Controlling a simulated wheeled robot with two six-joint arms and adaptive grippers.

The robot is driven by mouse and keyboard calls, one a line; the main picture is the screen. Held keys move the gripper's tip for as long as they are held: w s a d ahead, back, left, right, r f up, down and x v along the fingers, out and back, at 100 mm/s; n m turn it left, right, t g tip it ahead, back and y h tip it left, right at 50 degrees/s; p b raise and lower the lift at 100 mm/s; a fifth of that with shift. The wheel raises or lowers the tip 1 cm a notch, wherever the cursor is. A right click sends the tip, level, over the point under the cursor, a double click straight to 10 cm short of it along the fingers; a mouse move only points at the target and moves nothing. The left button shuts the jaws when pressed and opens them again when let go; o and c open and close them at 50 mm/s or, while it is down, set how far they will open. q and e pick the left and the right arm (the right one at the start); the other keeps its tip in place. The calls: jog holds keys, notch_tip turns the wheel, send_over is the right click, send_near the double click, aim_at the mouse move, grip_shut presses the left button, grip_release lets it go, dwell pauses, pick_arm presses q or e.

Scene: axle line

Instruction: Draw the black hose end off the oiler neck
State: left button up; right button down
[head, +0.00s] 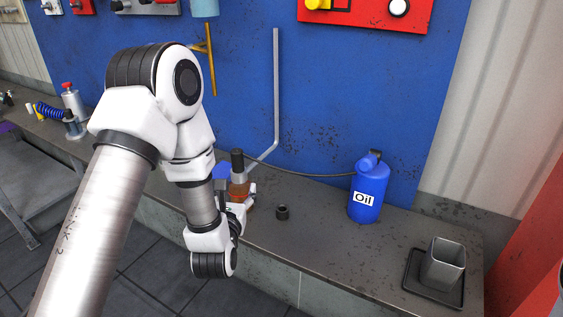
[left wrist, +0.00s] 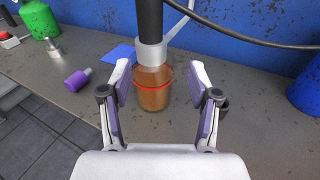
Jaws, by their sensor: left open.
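The oiler (head: 240,189) is an amber bottle with a grey neck, upright on the grey bench; it also shows in the left wrist view (left wrist: 153,90). The black hose end (head: 237,158) sits upright on top of its neck (left wrist: 150,56); in the left wrist view the hose end (left wrist: 150,22) runs out of the top of the picture. My left gripper (left wrist: 162,82) is open, with one finger on each side of the oiler at about bottle height. I see no contact. In the head view my left arm partly hides the oiler. My right gripper is out of view.
A thin dark hose (head: 310,176) runs toward the blue oil can (head: 369,192). A small black ring-like part (head: 282,212) lies on the bench. A square metal cup (head: 443,264) stands on a black tray (head: 413,282). A purple bottle (left wrist: 76,80) lies left. The blue wall (head: 330,110) is behind.

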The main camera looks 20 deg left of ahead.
aim_at(236, 160)
pick_arm(q)
jog(key=shift+n+t+y, duration=0.3)
jog(key=r, duration=0.1)
jog(key=r+p, duration=0.1)
jog(key=r, duration=0.1)
jog(key=w+a+r, duration=0.1)
jog(key=shift+w+r, duration=0.1)
jog(key=shift+r, duration=0.25)
jog(key=p+x, duration=0.1)
jog(key=x, duration=0.1)
jog(key=p+x, duration=0.3)
jog(key=x, duration=0.1)
jog(key=shift+w+a+f+p, duration=0.1)
jog(key=shift+a+p, duration=0.3)
jog(key=shift+w+f, duration=0.1)
jog(key=shift+f, duration=0.05)
grip_shut()
